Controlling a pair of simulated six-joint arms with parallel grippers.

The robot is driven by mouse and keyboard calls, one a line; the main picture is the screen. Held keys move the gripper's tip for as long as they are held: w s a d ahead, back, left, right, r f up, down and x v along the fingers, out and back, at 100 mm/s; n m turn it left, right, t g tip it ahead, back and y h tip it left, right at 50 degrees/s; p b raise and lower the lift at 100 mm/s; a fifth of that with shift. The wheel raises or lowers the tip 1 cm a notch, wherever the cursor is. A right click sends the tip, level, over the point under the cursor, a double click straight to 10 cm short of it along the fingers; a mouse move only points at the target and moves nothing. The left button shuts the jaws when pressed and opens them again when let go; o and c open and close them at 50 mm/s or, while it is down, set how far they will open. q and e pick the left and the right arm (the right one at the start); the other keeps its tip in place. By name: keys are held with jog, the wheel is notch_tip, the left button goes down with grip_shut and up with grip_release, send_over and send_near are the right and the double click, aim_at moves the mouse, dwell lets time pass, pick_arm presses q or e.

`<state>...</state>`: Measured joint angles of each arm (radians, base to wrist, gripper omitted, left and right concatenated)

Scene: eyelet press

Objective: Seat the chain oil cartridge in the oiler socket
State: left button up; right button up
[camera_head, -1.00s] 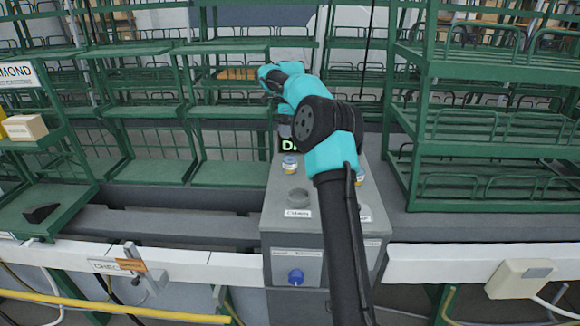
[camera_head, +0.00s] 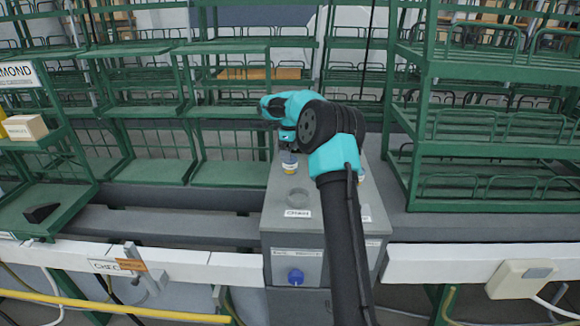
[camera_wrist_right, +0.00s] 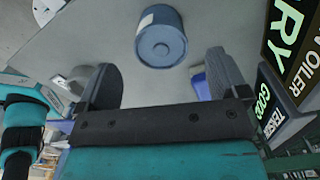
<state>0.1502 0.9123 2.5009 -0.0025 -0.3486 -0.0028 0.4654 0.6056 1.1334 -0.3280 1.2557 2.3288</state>
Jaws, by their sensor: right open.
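A small cartridge (camera_head: 289,168) with a blue top and a pale label band stands on the grey oiler cabinet. In the right wrist view, a blue cylinder (camera_wrist_right: 161,42) with a white label lies just ahead of the fingers. My right gripper (camera_wrist_right: 165,78) is open, with nothing between its fingertips. In the head view the right gripper (camera_head: 287,148) is just above and behind the cartridge, partly hidden by its own wrist. A round grey socket (camera_head: 298,197) is in front of the cartridge, above a white label. My left gripper is not in view.
The grey cabinet (camera_head: 280,225) carries a blue knob (camera_head: 295,276) on its front. My right arm hides much of its right side. Lit sign panels (camera_wrist_right: 284,45) stand close at the right in the wrist view. Green racks (camera_head: 480,150) flank the cabinet.

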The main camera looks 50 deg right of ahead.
jog(key=shift+f, duration=2.55)
jog(key=shift+c, duration=0.2)
jog(key=c, duration=1)
jog(key=shift+r, duration=0.15)
jog(key=shift+r, duration=1.7)
jog(key=s+a, duration=0.3)
jog(key=a, duration=0.1)
jog(key=s+a+r, duration=0.1)
jog(key=s+a, duration=0.6)
jog(key=a, duration=0.1)
jog(key=shift+s+r, duration=0.15)
jog(key=shift+s, duration=0.15)
